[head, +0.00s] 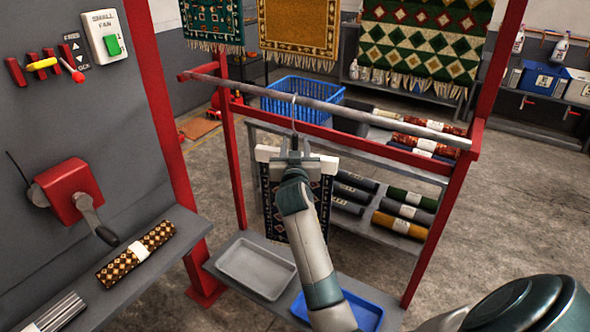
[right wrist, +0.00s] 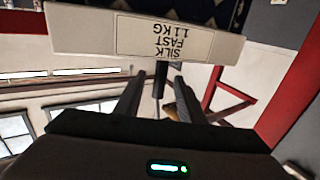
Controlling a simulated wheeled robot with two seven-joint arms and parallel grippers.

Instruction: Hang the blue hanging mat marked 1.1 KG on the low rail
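The blue hanging mat (head: 325,190) is dark navy with a pale patterned border and hangs upright from a white header bar (head: 263,154). In the right wrist view the bar's label (right wrist: 165,40) reads SILK FAST 1.1 KG, upside down. My right gripper (head: 293,150) is just below the rail, in front of the mat. Its fingers stand either side of the dark hanger stem (right wrist: 160,76), with a visible gap on both sides. My left gripper is out of view.
Red posts (head: 233,165) carry the rail. A grey tray (head: 257,268) and blue tray (head: 360,310) sit on the shelf below. Behind are a blue basket (head: 300,101) and rolled rugs (head: 403,210). A red crank box (head: 70,190) is at left.

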